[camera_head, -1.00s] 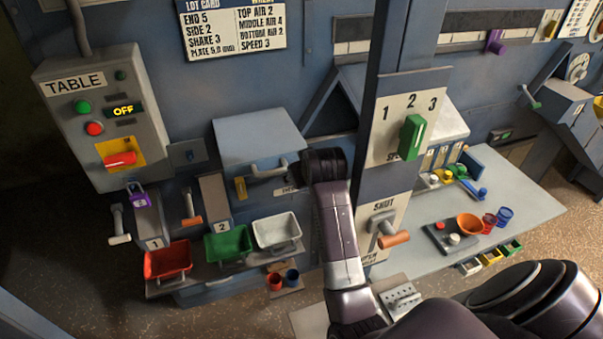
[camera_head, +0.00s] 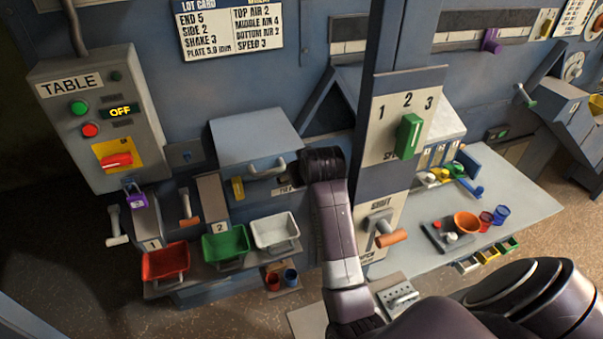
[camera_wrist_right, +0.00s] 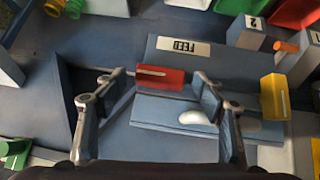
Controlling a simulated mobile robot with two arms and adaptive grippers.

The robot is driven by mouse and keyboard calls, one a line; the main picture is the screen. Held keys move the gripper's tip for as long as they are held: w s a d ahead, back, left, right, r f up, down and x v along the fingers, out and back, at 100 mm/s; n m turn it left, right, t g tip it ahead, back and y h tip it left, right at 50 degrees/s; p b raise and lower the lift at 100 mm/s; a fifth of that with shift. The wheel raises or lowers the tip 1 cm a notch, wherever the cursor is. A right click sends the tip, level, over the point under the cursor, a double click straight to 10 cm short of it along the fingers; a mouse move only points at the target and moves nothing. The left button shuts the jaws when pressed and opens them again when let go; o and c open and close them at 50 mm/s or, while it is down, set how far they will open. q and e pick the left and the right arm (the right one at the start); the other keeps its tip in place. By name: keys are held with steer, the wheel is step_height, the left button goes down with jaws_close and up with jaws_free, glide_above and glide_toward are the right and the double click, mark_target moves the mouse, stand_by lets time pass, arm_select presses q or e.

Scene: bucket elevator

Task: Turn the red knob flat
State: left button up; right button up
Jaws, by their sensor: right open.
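A red knob (camera_wrist_right: 160,77) shows in the right wrist view as a red bar with a white line, lying crosswise in the picture below the FEED label (camera_wrist_right: 183,46). My right gripper (camera_wrist_right: 155,80) is open, its fingers on either side of the knob; I cannot tell whether they touch it. In the head view my right arm's dark wrist (camera_head: 322,165) is at the panel beside the grey hatch and hides the knob. A different red handle (camera_head: 117,160) sits on a yellow plate on the TABLE box (camera_head: 70,120). My left gripper is not in view.
The grey hatch (camera_head: 255,135) with its handle and a yellow tab (camera_wrist_right: 273,97) lie close beside my right gripper. A post with a green switch (camera_head: 409,135) and an orange-tipped lever (camera_head: 390,238) stands right of the arm. Red, green and white bins (camera_head: 275,230) sit at lower left.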

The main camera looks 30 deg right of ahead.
steer(key=v, duration=1.1)
steer(key=shift+s+a+r, duration=0.15)
steer(key=shift+s+r, duration=0.05)
steer(key=shift+s, duration=0.1)
